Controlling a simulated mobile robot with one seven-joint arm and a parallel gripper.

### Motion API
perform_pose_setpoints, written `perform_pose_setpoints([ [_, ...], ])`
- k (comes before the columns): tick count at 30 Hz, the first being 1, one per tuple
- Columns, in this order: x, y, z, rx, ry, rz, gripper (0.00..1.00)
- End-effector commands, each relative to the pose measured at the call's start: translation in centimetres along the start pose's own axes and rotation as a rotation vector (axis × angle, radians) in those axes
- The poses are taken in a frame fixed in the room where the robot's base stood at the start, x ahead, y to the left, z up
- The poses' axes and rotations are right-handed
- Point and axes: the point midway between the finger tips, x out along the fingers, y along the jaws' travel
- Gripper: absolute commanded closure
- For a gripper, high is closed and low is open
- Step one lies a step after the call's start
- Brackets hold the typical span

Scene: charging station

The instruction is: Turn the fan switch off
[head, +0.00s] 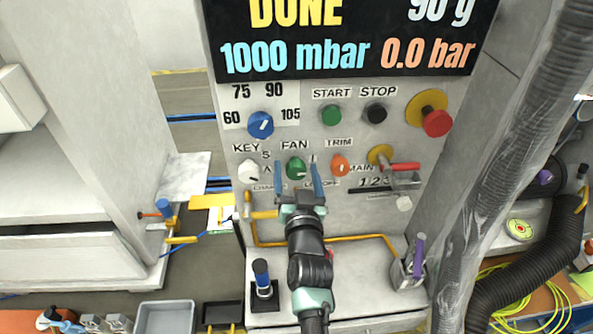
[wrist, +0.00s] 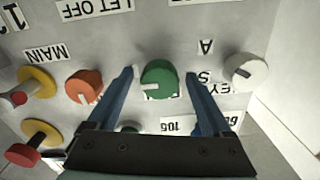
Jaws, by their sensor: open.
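The fan switch (head: 296,167) is a green round knob with a pale pointer mark, under the FAN label on the grey control panel. In the wrist view the green knob (wrist: 159,79) sits between the two blue fingers, with a gap on each side. Its pale mark points left in that upside-down view. My gripper (head: 298,166) is open in front of the panel, with one fingertip on each side of the knob. It also shows in the wrist view (wrist: 159,80). I cannot tell whether the fingertips touch the panel.
The white KEY knob (head: 248,171) and orange TRIM knob (head: 340,165) stand close on either side. The blue dial (head: 260,124), green START button (head: 331,115) and black STOP button (head: 375,112) are above. A red-handled MAIN lever (head: 400,167) is to the right.

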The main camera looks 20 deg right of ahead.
Motion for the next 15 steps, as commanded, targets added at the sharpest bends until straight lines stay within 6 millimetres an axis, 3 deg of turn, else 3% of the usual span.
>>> perform_pose_setpoints([
  [9,0.17,0.02,-0.06,0.0,0.001,0.0,0.18],
  [15,0.15,0.02,-0.05,0.001,0.001,0.0,0.54],
])
